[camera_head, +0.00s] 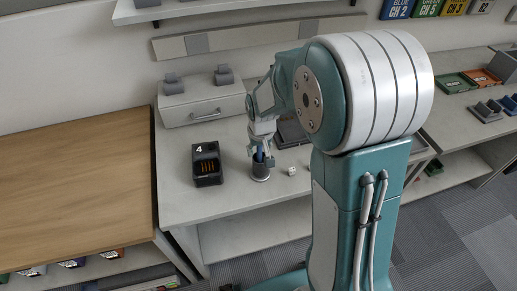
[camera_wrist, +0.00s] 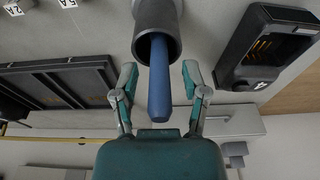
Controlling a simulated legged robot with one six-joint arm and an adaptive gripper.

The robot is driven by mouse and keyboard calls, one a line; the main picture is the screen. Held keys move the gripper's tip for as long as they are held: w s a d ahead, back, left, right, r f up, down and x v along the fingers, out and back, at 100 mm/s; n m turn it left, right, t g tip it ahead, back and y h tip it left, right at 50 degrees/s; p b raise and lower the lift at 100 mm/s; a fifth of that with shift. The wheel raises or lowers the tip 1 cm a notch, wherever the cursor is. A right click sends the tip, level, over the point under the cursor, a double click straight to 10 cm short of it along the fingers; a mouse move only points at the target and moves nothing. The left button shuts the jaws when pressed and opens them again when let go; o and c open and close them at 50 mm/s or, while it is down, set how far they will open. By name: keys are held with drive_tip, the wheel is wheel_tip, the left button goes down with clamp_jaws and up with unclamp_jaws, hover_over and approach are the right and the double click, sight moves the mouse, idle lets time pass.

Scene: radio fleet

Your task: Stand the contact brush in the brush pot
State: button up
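The contact brush (camera_wrist: 159,90) is a blue rod whose end sticks out of the mouth of the brush pot (camera_wrist: 145,47), a dark grey cylinder. Its other end is hidden inside the pot. In the head view the pot (camera_head: 261,172) stands upright on the light grey worktop, with a bit of the blue brush (camera_head: 260,155) above it. My gripper (camera_wrist: 160,82) is open, one finger on each side of the brush, with a visible gap on both sides. In the head view my gripper (camera_head: 262,142) is just above the pot, pointing down.
A black charger marked 4 (camera_head: 207,170) stands left of the pot. A small white cube (camera_head: 292,171) lies close to its right. A dark tray (camera_wrist: 58,84) lies behind, partly hidden by my arm in the head view. A drawer unit (camera_head: 202,104) stands at the back.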

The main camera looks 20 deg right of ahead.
drive_tip(key=shift+d, duration=0.2)
drive_tip(key=shift+r, duration=0.25)
wheel_tip(320, 180, up, 12)
drive_tip(key=s, duration=0.2)
drive_tip(key=s+r+t, duration=0.2)
drive_tip(key=s+r, duration=0.1)
drive_tip(key=s, duration=0.6)
drive_tip(key=s+r+t, duration=0.1)
drive_tip(key=s+r, duration=0.2)
drive_tip(key=s, duration=0.7)
drive_tip(key=shift+s+r+t, duration=0.15)
drive_tip(key=shift+t, duration=0.25)
